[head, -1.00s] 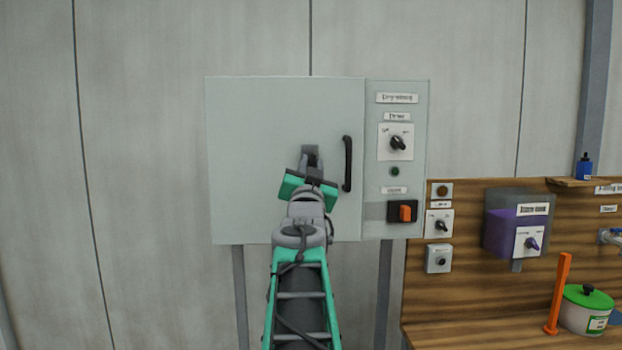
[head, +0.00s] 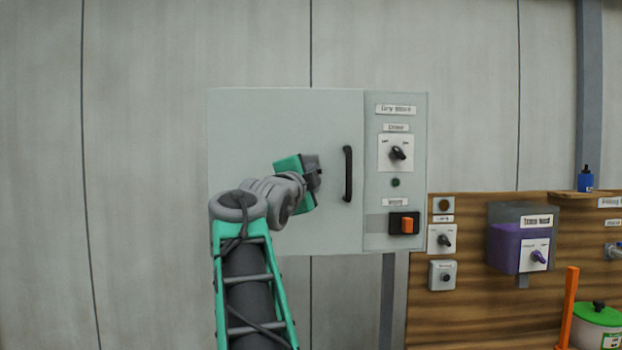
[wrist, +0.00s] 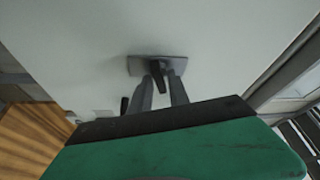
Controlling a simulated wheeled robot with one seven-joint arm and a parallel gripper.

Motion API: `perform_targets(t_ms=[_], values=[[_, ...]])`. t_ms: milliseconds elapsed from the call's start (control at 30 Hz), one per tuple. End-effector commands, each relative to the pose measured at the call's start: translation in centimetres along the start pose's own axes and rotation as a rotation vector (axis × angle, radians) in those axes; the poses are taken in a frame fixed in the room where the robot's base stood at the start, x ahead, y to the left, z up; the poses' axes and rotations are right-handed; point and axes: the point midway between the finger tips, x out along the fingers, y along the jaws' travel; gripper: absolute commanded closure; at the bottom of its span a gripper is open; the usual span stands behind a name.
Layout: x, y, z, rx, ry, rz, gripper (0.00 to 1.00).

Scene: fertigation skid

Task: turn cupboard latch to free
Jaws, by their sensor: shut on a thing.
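The pale grey cupboard (head: 255,130) is mounted on the wall with its door closed. Its latch shows in the wrist view as a dark lever (wrist: 158,74) on a grey plate (wrist: 138,66) fixed to the door. My gripper (head: 317,172) is at the door face, just left of the black door handle (head: 348,174). In the wrist view its two grey fingers (wrist: 165,78) are on either side of the lever, shut on it. In the head view my gripper hides most of the latch, so its angle is unclear there.
Right of the door is a panel with a dark rotary switch (head: 398,153), a green button (head: 395,182) and an orange rocker (head: 407,225). A wooden board (head: 465,310) at the right carries a purple tank (head: 505,245). The wall left of the cupboard is clear.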

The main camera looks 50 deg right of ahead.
Motion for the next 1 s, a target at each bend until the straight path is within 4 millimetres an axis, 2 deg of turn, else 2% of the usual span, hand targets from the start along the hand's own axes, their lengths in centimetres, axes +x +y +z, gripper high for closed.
perform_targets(t_ms=[400,1000], values=[[0.04,-0.08,0.06,0.245,-0.001,0.102,1.0],[0.04,0.02,0.05,0.308,-0.001,0.129,1.0]])
